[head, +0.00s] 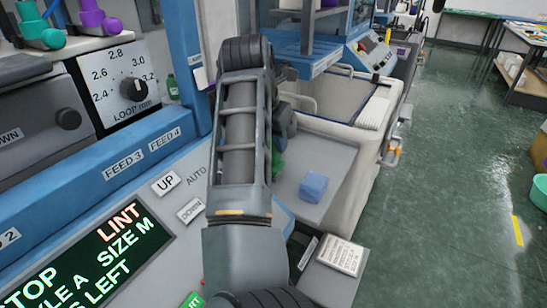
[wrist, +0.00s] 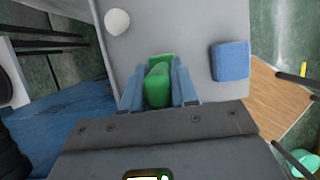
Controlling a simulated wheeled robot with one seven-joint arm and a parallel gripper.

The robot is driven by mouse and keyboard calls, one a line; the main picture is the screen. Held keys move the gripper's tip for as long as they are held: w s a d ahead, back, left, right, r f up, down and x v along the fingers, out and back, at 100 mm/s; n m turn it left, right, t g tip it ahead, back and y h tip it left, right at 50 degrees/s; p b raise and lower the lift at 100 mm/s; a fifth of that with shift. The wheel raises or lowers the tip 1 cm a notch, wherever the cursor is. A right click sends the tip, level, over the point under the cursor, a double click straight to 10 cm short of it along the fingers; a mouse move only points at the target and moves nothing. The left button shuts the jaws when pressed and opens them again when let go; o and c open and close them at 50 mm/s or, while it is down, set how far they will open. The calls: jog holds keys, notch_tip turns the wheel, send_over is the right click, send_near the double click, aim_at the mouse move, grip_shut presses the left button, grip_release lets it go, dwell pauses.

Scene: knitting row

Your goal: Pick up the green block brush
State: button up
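The green block brush (wrist: 157,88) is between the two blue-grey fingers of my gripper (wrist: 158,84) in the wrist view. The fingers lie close along both its sides with no clear gap, so my gripper looks shut on it. The far end of the brush shows just past the fingertips, over the grey tray top (wrist: 205,22). In the head view my arm hides most of it. Only a bit of green brush (head: 278,161) shows beside the arm, close to the grey tray (head: 335,160). I cannot tell whether it is clear of the surface.
A blue block (head: 313,186) lies on the tray to the right of the brush; it also shows in the wrist view (wrist: 230,61). A white round knob (wrist: 117,22) is at upper left there. A control panel (head: 85,255) stands left of my arm. Open green floor (head: 450,200) lies right.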

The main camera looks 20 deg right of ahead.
grip_shut()
jog(key=shift+r, duration=0.1)
